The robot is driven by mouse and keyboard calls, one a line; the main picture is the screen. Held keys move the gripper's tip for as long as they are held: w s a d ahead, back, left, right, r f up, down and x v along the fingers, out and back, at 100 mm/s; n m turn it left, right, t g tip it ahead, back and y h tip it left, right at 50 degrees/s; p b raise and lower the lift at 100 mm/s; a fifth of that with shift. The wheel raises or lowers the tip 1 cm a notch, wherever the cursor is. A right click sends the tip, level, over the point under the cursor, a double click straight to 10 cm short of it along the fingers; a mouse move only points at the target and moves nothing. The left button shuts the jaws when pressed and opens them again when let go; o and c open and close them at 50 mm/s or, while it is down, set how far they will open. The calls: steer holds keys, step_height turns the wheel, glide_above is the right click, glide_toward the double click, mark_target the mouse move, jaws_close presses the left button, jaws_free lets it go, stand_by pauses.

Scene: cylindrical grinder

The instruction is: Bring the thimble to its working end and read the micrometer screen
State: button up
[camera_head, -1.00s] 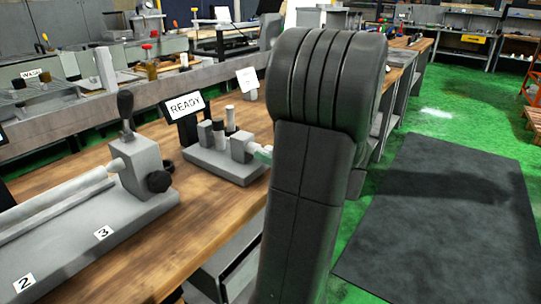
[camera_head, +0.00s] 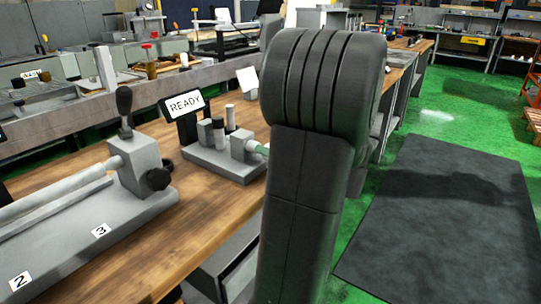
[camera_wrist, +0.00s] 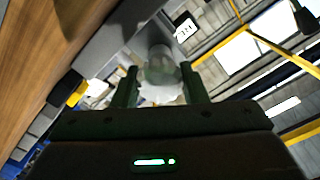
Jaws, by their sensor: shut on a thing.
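The micrometer stand (camera_head: 222,168) sits on the wooden bench in the head view, with upright posts and a block at its right end. Its screen (camera_head: 186,104) reads READY. A small pale screen with dark, unreadable marks also shows in the wrist view (camera_wrist: 185,28). A pale green piece (camera_head: 262,150) shows at the stand's right end, partly hidden by my arm. In the wrist view, my gripper (camera_wrist: 160,75) has its dark fingers on both sides of the round, greyish thimble (camera_wrist: 160,62) and is shut on it. My gripper is hidden behind my arm in the head view.
A long grey fixture (camera_head: 70,235) with labels 2 and 3, a lever and a black knob lies left of the stand. A white card (camera_head: 247,81) stands behind. The wooden bench (camera_head: 215,210) is bare in front. A dark mat (camera_head: 450,210) covers the floor at right.

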steer(key=m+p, duration=0.1)
steer(key=m, duration=0.5)
steer(key=shift+r+m+p, duration=0.1)
steer(key=shift+m+p, duration=0.2)
steer(key=m+p, duration=0.3)
steer(key=m, duration=0.3)
steer(key=shift+r+p, duration=0.1)
steer(key=shift+p, duration=0.25)
steer(key=m+p, duration=0.5)
steer(key=m, duration=0.1)
steer(key=shift+m, duration=0.4)
steer(key=m+p, duration=0.3)
steer(key=shift+m, duration=0.4)
steer(key=shift+m+p, duration=0.8)
steer(key=shift+p, duration=0.05)
steer(key=shift+f, duration=0.2)
steer(key=o, duration=1)
